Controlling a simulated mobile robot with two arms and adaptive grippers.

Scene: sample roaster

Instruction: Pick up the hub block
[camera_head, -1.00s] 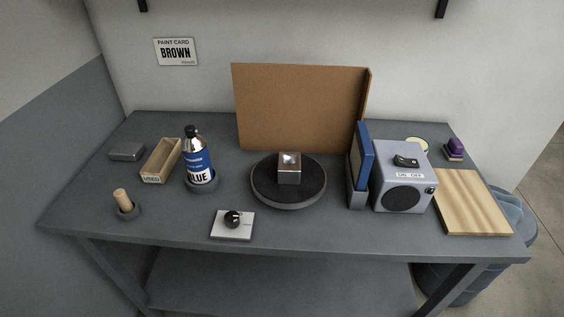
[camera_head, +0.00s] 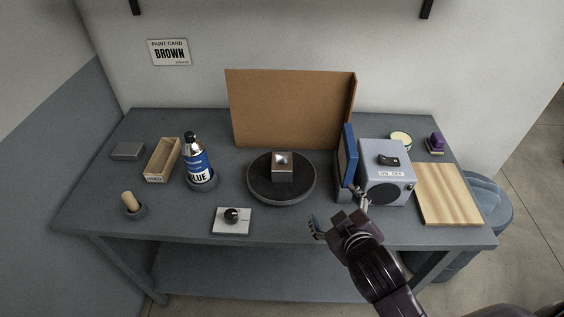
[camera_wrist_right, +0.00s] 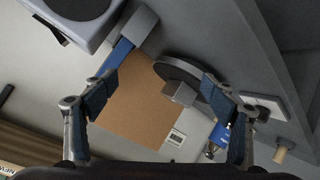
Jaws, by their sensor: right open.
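A small metallic cube with a shiny top, which looks like the hub block (camera_head: 282,166), sits on the middle of a round dark turntable (camera_head: 262,195). In the right wrist view the block (camera_wrist_right: 182,94) shows between the fingers, nearer the right-hand one, and still at a distance. My right gripper (camera_head: 338,211) is open and empty over the table's front part, to the right of and in front of the turntable. In the right wrist view its blue-padded fingers (camera_wrist_right: 160,85) are spread wide. My left gripper is in neither view.
A blue filter panel (camera_head: 347,157) and a grey on/off box (camera_head: 394,186) stand right of the turntable, close to my right gripper. A blue spray can (camera_head: 198,165) stands left. A dial plate (camera_head: 232,221) lies in front. A brown board (camera_head: 287,110) stands behind.

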